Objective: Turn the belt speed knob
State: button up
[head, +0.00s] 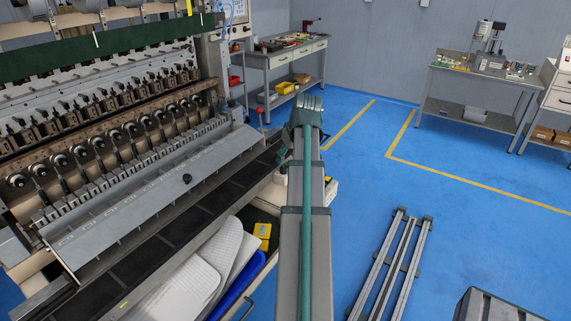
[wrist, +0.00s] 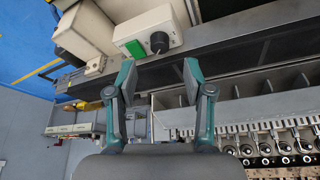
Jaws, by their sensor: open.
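A black round knob (wrist: 159,42) sits on a small cream control box (wrist: 168,20) at the top of the wrist view. A green rectangular part (wrist: 135,48) is beside the knob on the same box. My gripper (wrist: 160,80) is open, with nothing between its two green-padded fingertips. The knob appears just beyond the fingertips, in line with the gap between them. The fingers look apart from the knob. In the head view my own arm hides most of the control box, and the knob cannot be made out there.
The coil winding machine (head: 110,150) fills the left, with a dark rail (head: 165,255) along its front. White sheets (head: 190,285) and a blue bin (head: 240,285) lie below. Metal rails (head: 395,265) rest on the blue floor to the right. Workbenches stand behind.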

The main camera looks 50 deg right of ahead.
jog(key=v, duration=0.6)
dwell(0.3)
